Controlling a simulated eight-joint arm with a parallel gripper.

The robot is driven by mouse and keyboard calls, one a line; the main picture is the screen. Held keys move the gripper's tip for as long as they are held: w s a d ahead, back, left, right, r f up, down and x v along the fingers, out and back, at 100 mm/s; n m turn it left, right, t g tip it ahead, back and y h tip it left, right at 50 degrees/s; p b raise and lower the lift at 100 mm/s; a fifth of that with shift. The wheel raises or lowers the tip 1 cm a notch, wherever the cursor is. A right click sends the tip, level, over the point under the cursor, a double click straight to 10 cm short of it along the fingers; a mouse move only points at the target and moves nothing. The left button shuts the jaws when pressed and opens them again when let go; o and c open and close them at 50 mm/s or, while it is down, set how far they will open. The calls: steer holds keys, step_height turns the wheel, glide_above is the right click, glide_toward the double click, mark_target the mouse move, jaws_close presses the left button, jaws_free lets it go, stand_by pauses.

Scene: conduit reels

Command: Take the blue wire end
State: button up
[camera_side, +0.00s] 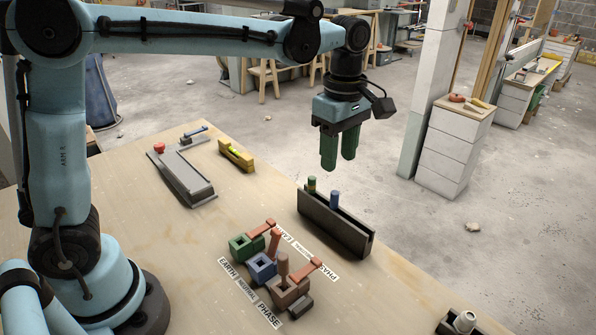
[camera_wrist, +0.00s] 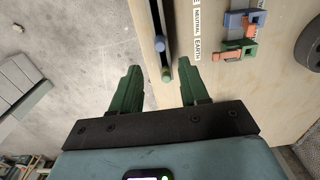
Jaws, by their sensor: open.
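The blue wire end (camera_side: 335,199) stands upright in a long dark slotted holder (camera_side: 350,235); it also shows in the wrist view (camera_wrist: 159,43). A green-and-yellow wire end (camera_side: 311,185) stands beside it in the same holder, and in the wrist view (camera_wrist: 166,75) it lies nearer my fingers. My gripper (camera_side: 338,164) hangs above the holder with its green fingers pointing down. In the wrist view my gripper (camera_wrist: 160,67) is open and empty, its fingers to either side of the holder's line. The fingers are clear of both wire ends.
Green (camera_side: 241,247), blue (camera_side: 261,268) and brown (camera_side: 287,292) terminal blocks stand left of the holder. A brown peg (camera_side: 283,266) rises at the brown block. A grey tool (camera_side: 184,178) and yellow level (camera_side: 237,157) lie behind.

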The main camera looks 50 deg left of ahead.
mark_target(335, 192)
steer(key=shift+f, duration=4.4)
jaws_close()
steer(key=shift+r, duration=1.05)
steer(key=shift+r, duration=3.4)
